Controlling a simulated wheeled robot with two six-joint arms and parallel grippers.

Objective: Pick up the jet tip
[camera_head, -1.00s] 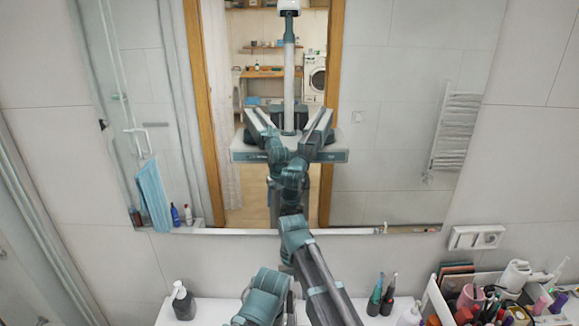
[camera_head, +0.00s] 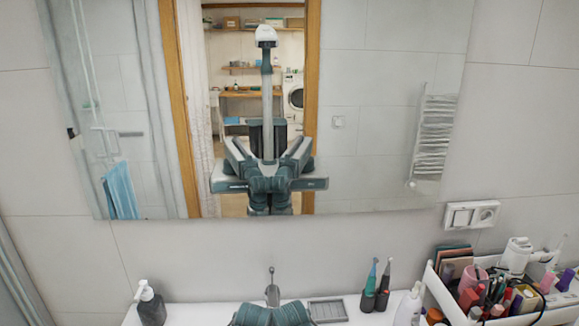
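I cannot tell for certain which thing is the jet tip. Two slim upright items stand side by side on the white counter, a teal one (camera_head: 371,278) and a grey one (camera_head: 384,279), each in a dark base. Only teal links of my arms show at the bottom edge, in front of the tap. Neither gripper shows directly. In the mirror my arms are folded close together, and the fingers cannot be made out there.
A white organizer (camera_head: 447,293) full of cosmetics stands at the right. A white bottle (camera_head: 407,309) is just left of it. A metal tap (camera_head: 272,289), a grey soap dish (camera_head: 328,310) and a dark soap dispenser (camera_head: 151,307) line the counter. The mirror (camera_head: 390,100) and wall rise behind.

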